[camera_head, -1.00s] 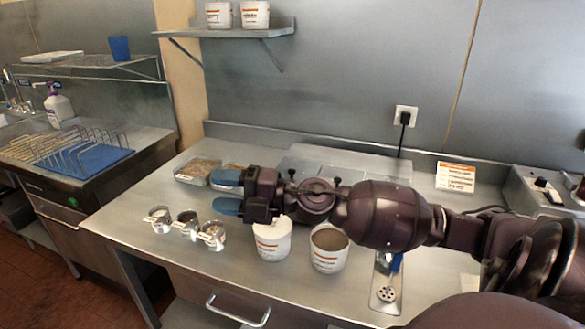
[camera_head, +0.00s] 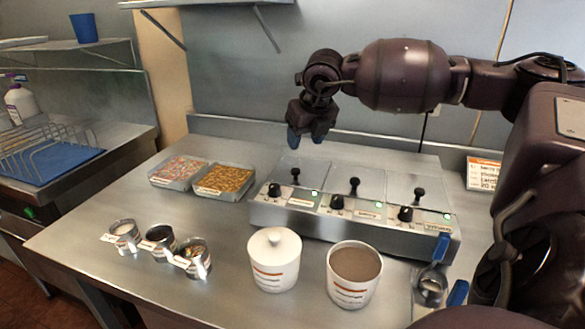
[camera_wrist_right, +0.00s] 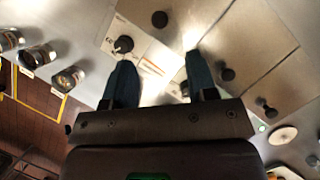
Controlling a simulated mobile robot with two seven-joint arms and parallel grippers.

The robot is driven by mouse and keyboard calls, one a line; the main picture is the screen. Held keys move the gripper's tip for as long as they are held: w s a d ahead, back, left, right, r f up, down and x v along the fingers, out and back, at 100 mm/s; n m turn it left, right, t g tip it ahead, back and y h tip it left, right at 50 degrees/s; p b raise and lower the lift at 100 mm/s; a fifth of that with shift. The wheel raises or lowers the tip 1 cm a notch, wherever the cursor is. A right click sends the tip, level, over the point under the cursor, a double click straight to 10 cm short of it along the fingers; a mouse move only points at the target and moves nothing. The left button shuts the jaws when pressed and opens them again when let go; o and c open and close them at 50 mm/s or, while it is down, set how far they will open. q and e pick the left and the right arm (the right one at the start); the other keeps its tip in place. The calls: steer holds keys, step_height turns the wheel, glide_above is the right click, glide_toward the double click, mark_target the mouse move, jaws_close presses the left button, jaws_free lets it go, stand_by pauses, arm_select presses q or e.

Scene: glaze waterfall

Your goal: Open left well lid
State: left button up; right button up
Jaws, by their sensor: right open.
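The warmer (camera_head: 275,213) is a steel unit with three lidded wells in a row. The left well lid (camera_head: 317,176) is a flat, shut plate with a black knob (camera_head: 295,174) near its front. My right gripper (camera_head: 306,137) is open and empty, fingers pointing down, above the back part of the left lid. In the right wrist view its two blue fingers (camera_wrist_right: 158,65) are spread apart over the lids, with several dark knobs around them. Whether a fingertip touches a lid cannot be told. My left gripper is not in view.
Two trays of toppings (camera_head: 222,180) stand left of the warmer. A lidded white pot (camera_head: 273,262) and an open pot of brown contents (camera_head: 354,265) stand in front. Small tins (camera_head: 160,243) are at front left. The steel wall is close behind.

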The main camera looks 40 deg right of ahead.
mark_target(296, 170)
steer(key=b+x, duration=0.1)
steer(key=x, duration=0.9)
steer(key=shift+a+f, duration=0.1)
steer(key=shift+f, duration=0.1)
steer(key=shift+c, duration=0.2)
jaws_close()
